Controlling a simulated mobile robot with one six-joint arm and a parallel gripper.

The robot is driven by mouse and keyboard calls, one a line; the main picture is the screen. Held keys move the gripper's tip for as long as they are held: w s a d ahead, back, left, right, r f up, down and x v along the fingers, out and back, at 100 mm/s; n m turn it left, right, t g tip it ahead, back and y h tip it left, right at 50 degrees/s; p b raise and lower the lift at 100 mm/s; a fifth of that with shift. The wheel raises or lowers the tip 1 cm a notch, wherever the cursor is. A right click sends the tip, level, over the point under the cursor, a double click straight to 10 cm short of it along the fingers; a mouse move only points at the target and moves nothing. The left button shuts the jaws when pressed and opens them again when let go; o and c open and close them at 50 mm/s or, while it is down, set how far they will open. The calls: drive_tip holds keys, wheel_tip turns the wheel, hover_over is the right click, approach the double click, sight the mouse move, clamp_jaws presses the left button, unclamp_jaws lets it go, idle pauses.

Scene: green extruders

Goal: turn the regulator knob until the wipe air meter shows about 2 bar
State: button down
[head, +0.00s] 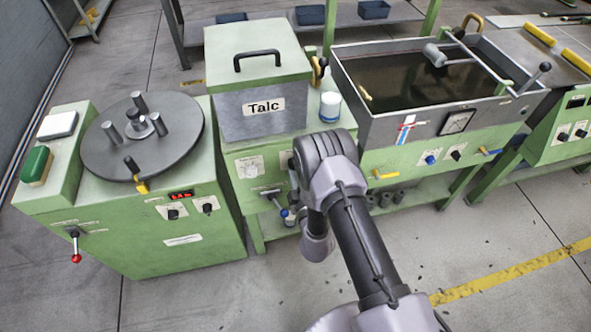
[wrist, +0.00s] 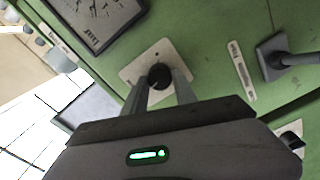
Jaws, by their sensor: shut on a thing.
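In the wrist view, a round black knob (wrist: 160,75) sits on a pale plate (wrist: 135,74) on a green panel. My gripper (wrist: 161,82) is shut on this knob, with one grey finger on each side. A dark-framed meter (wrist: 95,14) with a light dial is partly in view at the upper left, cut off by the frame edge. Its needle reading is too small and tilted to tell. In the head view my arm covers the panel in front of it, so the held knob and my fingers are hidden there.
In the head view, a grey Talc box (head: 262,112) stands left of a water trough (head: 345,85) with a gauge (head: 457,121). A turntable machine (head: 180,235) stands at the left. In the wrist view, a grey fitting (wrist: 273,60) sticks out at right. Floor in front is open.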

drive_tip(key=shift+w+r+m, duration=0.1)
drive_tip(key=shift+r+m, duration=0.1)
drive_tip(key=shift+m, duration=0.3)
idle(0.3)
drive_tip(key=c, duration=1)
unclamp_jaws()
drive_tip(key=shift+f, duration=0.1)
